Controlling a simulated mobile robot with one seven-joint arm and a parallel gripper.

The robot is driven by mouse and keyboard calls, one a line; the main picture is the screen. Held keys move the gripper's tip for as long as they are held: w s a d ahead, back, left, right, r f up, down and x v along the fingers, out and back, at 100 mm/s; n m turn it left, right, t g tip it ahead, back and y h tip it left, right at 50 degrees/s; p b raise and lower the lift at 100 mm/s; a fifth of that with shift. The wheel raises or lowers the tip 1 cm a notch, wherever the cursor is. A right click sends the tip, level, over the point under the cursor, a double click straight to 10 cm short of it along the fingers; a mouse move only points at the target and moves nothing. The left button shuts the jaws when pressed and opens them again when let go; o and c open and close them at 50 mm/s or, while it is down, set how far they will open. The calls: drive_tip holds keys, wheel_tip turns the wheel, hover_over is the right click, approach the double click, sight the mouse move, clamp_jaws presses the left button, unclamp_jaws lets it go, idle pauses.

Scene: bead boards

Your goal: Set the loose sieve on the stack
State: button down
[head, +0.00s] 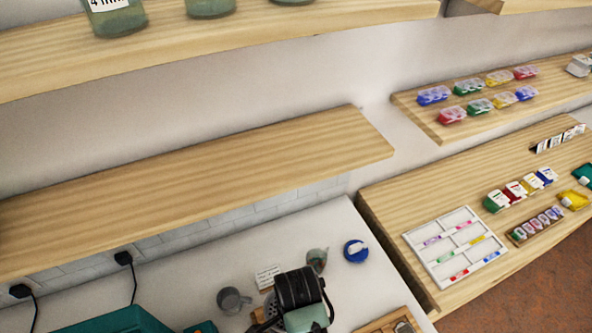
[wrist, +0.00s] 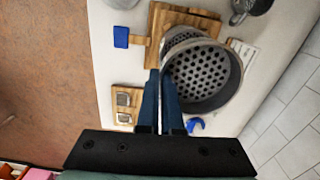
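My gripper (wrist: 161,78) has its two dark blue fingers close together on the left wall of a grey round sieve (wrist: 208,72) with large holes. The sieve looks held above the counter, open side toward the wrist camera. Below and behind it, part of another grey sieve or stack (wrist: 181,36) shows on a wooden board (wrist: 168,18); the held sieve hides much of it. In the head view my gripper (head: 302,296) hangs over the counter and covers most of the sieves; a grey perforated edge (head: 269,303) shows at its left.
A grey metal mug (head: 232,300), a small label card (head: 267,277), a greenish jug (head: 317,259) and a blue round item (head: 355,250) stand close around. A wooden tray (wrist: 128,103) with two metal pieces lies nearby. A shelf (head: 200,185) runs above the counter.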

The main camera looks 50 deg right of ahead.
drive_tip(key=shift+f+b, duration=0.45)
drive_tip(key=shift+f, duration=1.7)
drive_tip(key=shift+f+p, duration=0.45)
drive_tip(key=shift+f, duration=0.1)
idle(1.0)
drive_tip(key=c, duration=1.5)
unclamp_jaws()
drive_tip(key=shift+c, duration=0.2)
drive_tip(key=o, duration=0.5)
drive_tip(key=shift+o, duration=0.2)
wheel_tip(320, 180, up, 13)
drive_tip(key=shift+r+b, duration=0.1)
drive_tip(key=shift+b, duration=0.2)
